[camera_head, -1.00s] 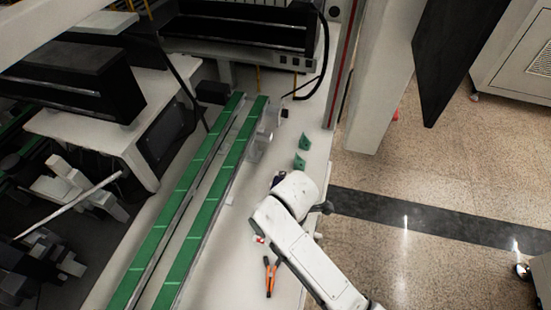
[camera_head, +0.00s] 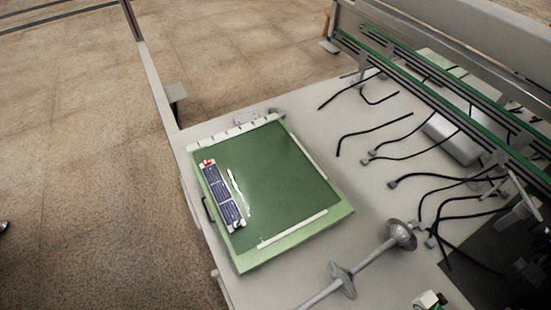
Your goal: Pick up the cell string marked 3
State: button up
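One cell string (camera_head: 223,195), a dark blue strip with pale ends and a red mark at its upper end, lies along the left side of a green board (camera_head: 290,178). It is too small to read a number on it. My gripper is not in view, and no part of my arm shows now.
The board lies on a pale table (camera_head: 385,205) whose left edge borders open floor (camera_head: 95,180). Several black cables (camera_head: 375,132) lie loose to the right of the board. A grey metal shaft with discs (camera_head: 398,236) lies at the lower right, and green-striped rails (camera_head: 425,85) cross the upper right.

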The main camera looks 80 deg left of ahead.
aim_at(233, 218)
jog(key=l+u, duration=0.1)
jog(key=u, duration=1.95)
jog(key=k+l+u, duration=0.35)
jog(key=k+l, duration=0.25)
jog(key=l, duration=0.1)
